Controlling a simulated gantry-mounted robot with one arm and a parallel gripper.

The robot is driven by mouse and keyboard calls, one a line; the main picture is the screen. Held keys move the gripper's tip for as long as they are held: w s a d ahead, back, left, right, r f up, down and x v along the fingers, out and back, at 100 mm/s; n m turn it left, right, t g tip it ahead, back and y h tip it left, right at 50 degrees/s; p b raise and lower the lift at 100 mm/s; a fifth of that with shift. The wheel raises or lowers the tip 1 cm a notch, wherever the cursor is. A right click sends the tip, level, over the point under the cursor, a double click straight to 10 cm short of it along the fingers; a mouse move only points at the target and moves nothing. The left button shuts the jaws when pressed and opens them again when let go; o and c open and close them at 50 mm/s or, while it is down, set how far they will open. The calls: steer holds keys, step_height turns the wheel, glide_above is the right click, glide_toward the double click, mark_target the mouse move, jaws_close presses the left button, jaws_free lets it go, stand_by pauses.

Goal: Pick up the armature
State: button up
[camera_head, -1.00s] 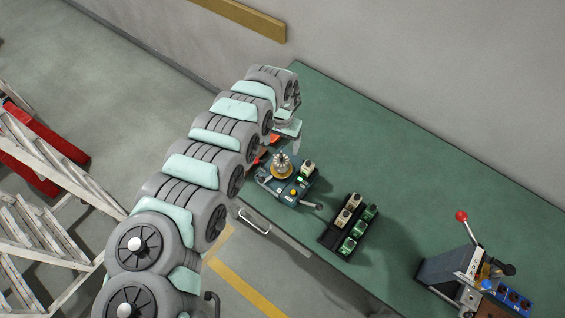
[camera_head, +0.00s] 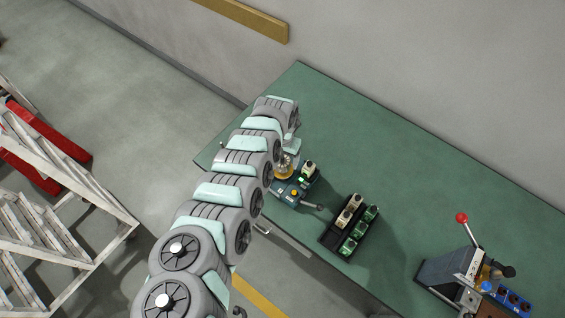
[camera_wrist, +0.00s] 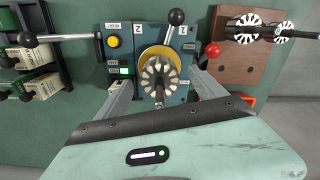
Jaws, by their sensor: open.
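A round armature with pale teeth (camera_wrist: 160,78) stands on the yellow disc (camera_wrist: 158,57) of a blue winding device (camera_wrist: 121,40) in the wrist view, seen almost end-on. It is partly covered by my arm in the head view, on the blue device (camera_head: 284,201). My gripper (camera_wrist: 162,84) is open, with one finger on each side of the armature. I cannot tell whether either finger touches it. The fingers are hidden behind my arm in the head view.
A brown board (camera_wrist: 250,66) holding other white-toothed parts lies to the right in the wrist view. A black rack (camera_head: 331,236) with several boxed parts stands beside the device. A lever press (camera_head: 447,277) stands further right. The green table (camera_head: 410,170) is clear behind them.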

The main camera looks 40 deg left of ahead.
jaws_close()
stand_by(0.9)
